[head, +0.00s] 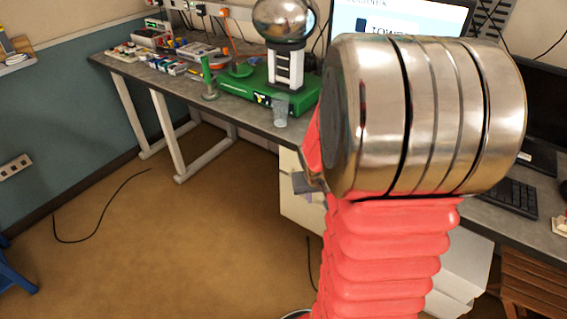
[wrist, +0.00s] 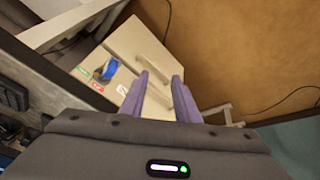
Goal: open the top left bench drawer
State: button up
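The pale cream bench drawer unit shows in the wrist view, its front (wrist: 128,45) tilted in the picture, and partly in the head view (head: 294,203) under the bench. A cream bar handle (wrist: 152,66) lies just beyond my fingertips. A blue rounded piece (wrist: 107,69) sits on the unit to the left, by small red and green labels (wrist: 98,86); I cannot tell whether it is a handle. My gripper (wrist: 161,76) is open, its two purple-grey fingers apart with nothing held. In the head view my arm hides most of the gripper and drawer fronts.
The grey bench top (head: 247,113) runs above the unit, with a green-based machine (head: 250,88) and a clear cup (head: 280,112) near its edge. A second pale unit (head: 467,268) stands at right. Brown floor (head: 180,240) at left is mostly open, with a black cable.

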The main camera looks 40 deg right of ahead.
jog(key=s+d+f+m, duration=0.1)
jog(key=s+d+f, duration=0.2)
jog(key=d+f, duration=0.35)
jog(key=s+d+f+m, duration=0.1)
jog(key=s+d+f, duration=0.25)
jog(key=f, duration=0.55)
jog(key=w+d+f+m+t, duration=0.35)
jog(key=f+t, duration=0.25)
jog(key=f, duration=0.5)
jog(key=w+a+r+m+t+y, duration=0.1)
jog(key=w+a+r+m+t, duration=0.1)
jog(key=r+t, duration=0.3)
jog(key=w+a+r+m+t+y, duration=0.1)
jog(key=w+a+r+m+t, duration=0.1)
jog(key=r+t, duration=0.3)
jog(key=shift+w+r+m+y, duration=0.2)
jog(key=shift+r+m+y, duration=0.2)
jog(key=shift+r, duration=0.3)
jog(key=shift+w, duration=0.1)
jog(key=w, duration=0.9)
jog(key=w+r, duration=0.1)
jog(key=w, duration=0.3)
jog(key=shift+w+d, duration=0.3)
jog(key=shift+c, duration=0.4)
